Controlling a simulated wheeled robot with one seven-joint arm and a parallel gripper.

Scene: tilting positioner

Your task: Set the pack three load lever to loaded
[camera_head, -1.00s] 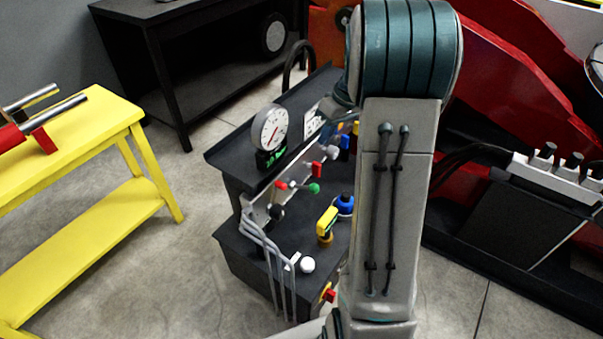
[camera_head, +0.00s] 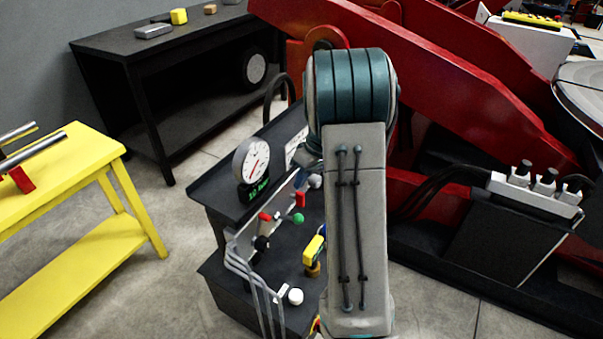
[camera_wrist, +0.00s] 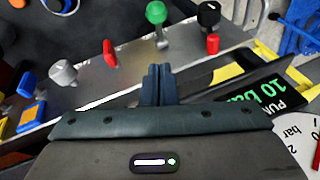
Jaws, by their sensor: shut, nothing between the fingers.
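In the wrist view a metal panel (camera_wrist: 125,82) carries a row of levers: a grey knob (camera_wrist: 63,72), a red one (camera_wrist: 109,53), a green-tipped lever (camera_wrist: 157,16), another red one (camera_wrist: 212,43) and a black knob (camera_wrist: 209,13). I cannot tell which is the pack three load lever. My gripper (camera_wrist: 158,68) is shut and empty, its tips over the panel just below the green lever; contact is not clear. In the head view the green knob (camera_head: 298,218) and a red one (camera_head: 265,217) show on the black console, and my arm hides the gripper.
A round gauge (camera_head: 255,163) with a green "10 bar" display (camera_wrist: 262,95) stands by the panel. A yellow handle (camera_head: 314,249) and white knob (camera_head: 296,296) sit on the console (camera_head: 236,287). A yellow bench (camera_head: 90,255) is left. Red machinery (camera_head: 440,75) lies behind.

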